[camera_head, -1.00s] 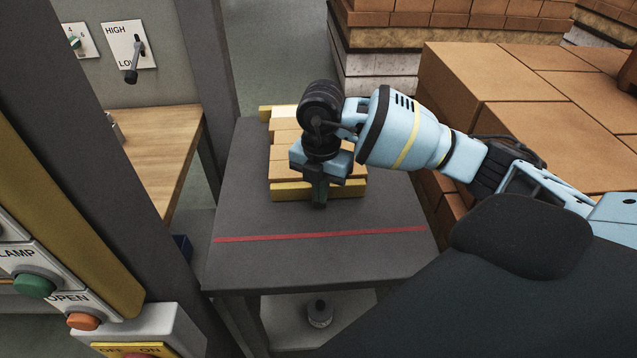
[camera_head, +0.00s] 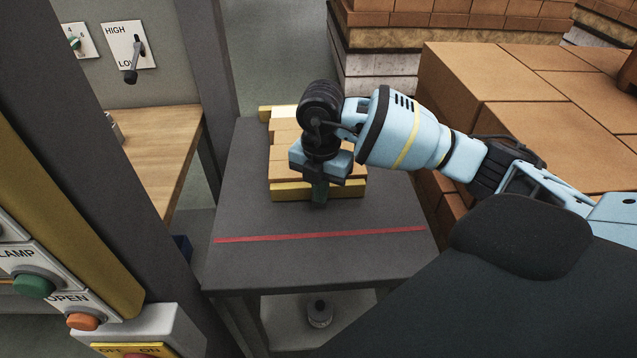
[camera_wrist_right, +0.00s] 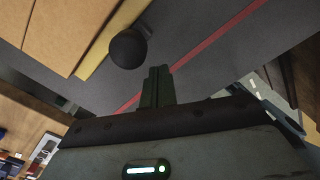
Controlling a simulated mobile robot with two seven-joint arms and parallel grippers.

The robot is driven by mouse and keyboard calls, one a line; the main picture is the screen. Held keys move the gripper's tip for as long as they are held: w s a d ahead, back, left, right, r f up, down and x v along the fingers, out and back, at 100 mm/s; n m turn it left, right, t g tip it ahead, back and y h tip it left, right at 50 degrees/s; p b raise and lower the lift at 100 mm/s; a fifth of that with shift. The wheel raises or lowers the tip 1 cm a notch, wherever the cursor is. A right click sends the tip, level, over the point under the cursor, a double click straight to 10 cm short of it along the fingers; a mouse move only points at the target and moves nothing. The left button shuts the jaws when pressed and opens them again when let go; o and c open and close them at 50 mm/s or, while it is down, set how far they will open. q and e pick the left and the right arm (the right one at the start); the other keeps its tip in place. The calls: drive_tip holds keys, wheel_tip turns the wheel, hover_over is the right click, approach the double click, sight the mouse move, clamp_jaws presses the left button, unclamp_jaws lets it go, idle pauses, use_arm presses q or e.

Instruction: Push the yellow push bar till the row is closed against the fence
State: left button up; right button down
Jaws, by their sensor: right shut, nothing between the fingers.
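The yellow push bar (camera_head: 290,191) lies across the near end of a row of tan bricks (camera_head: 284,153) on a dark table. A yellow fence (camera_head: 266,113) shows at the far end of the row, partly hidden by my arm. My right gripper (camera_head: 319,201) is shut and empty, pointing down at the near side of the push bar. In the right wrist view the shut fingers (camera_wrist_right: 157,78) are beside the bar (camera_wrist_right: 112,42); whether they touch it I cannot tell. My left gripper is not in view.
The dark table (camera_head: 245,205) has free room in front of the bar, with a red line (camera_head: 320,235) across it. Stacked brown bricks (camera_head: 520,100) stand close on the right. A control panel (camera_head: 70,290) and a wooden bench (camera_head: 160,150) are on the left.

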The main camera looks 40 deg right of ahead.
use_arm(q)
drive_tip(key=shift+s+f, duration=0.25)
use_arm(e)
drive_tip(key=shift+w+d, duration=0.4)
drive_tip(key=shift+w, duration=0.25)
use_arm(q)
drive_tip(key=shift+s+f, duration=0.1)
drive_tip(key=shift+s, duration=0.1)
use_arm(e)
drive_tip(key=shift+w+d+r, duration=0.15)
drive_tip(key=shift+w, duration=0.05)
